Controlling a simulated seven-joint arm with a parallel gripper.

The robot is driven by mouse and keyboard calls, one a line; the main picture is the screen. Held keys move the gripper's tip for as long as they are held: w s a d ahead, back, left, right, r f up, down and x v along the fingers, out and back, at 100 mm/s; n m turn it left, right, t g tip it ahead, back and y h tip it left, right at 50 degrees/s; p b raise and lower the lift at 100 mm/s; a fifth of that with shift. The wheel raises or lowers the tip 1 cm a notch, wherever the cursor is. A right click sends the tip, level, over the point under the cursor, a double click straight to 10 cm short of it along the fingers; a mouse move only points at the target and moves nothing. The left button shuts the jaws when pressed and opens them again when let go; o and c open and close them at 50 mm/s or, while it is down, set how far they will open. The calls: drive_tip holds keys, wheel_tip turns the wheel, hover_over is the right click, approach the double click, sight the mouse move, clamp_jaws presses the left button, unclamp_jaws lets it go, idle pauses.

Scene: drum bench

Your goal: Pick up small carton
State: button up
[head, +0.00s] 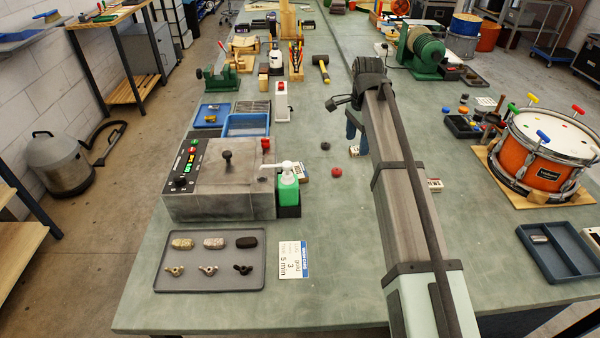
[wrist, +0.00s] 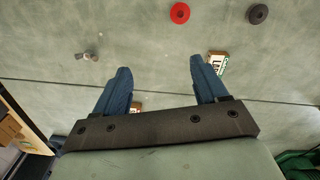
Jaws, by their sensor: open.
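A small white-and-brown carton (head: 354,151) lies on the bench just below my gripper (head: 352,128) in the head view. In the wrist view, this carton (wrist: 217,62) shows lettering and lies beside the right finger, which partly covers it. A second small carton (head: 434,185) lies right of my arm; in the wrist view a carton end (wrist: 136,106) shows between the fingers, low by the left one.
A red disc (head: 336,172) and a black disc (head: 326,146) lie left of my gripper. A control box (head: 220,190) and green bottle (head: 287,188) stand farther left. An orange drum (head: 545,150) stands right.

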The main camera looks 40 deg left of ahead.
sight(300, 172)
drive_tip(key=s+a+n, duration=0.5)
drive_tip(key=s+a, duration=0.5)
drive_tip(key=a, duration=0.2)
drive_tip(key=f+n, duration=1.2)
drive_tip(key=shift+a+f, duration=0.35)
drive_tip(key=shift+a, duration=0.05)
drive_tip(key=c, duration=1.2)
